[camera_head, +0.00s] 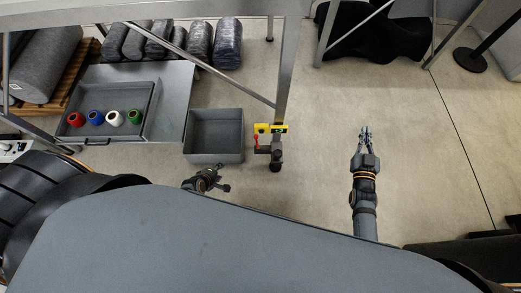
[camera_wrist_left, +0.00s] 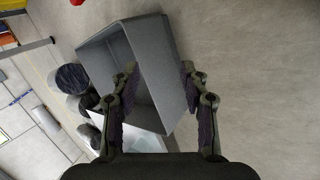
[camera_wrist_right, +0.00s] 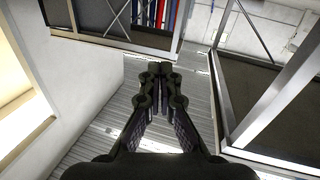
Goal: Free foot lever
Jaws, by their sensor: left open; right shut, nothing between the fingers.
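A small red lever (camera_head: 257,140) sits at the foot of a metal frame leg, beside a yellow block with green marks (camera_head: 270,128). A dark caster (camera_head: 276,165) is below it. My left gripper (camera_head: 214,171) is to the left of the lever and apart from it, by the front of an open grey bin. In the left wrist view its fingers (camera_wrist_left: 159,72) are open and empty in front of the grey bin (camera_wrist_left: 120,45). A small red part shows at that view's top edge. My right gripper (camera_head: 365,130) is shut and empty over clear floor, right of the lever.
The grey bin (camera_head: 215,157) stands between the lever and a grey tray (camera_head: 90,133) with red, blue, white and green spools. Wrapped rolls (camera_head: 198,41) lie behind. The metal leg (camera_head: 288,62) rises above the lever. The floor (camera_head: 420,130) at right is clear.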

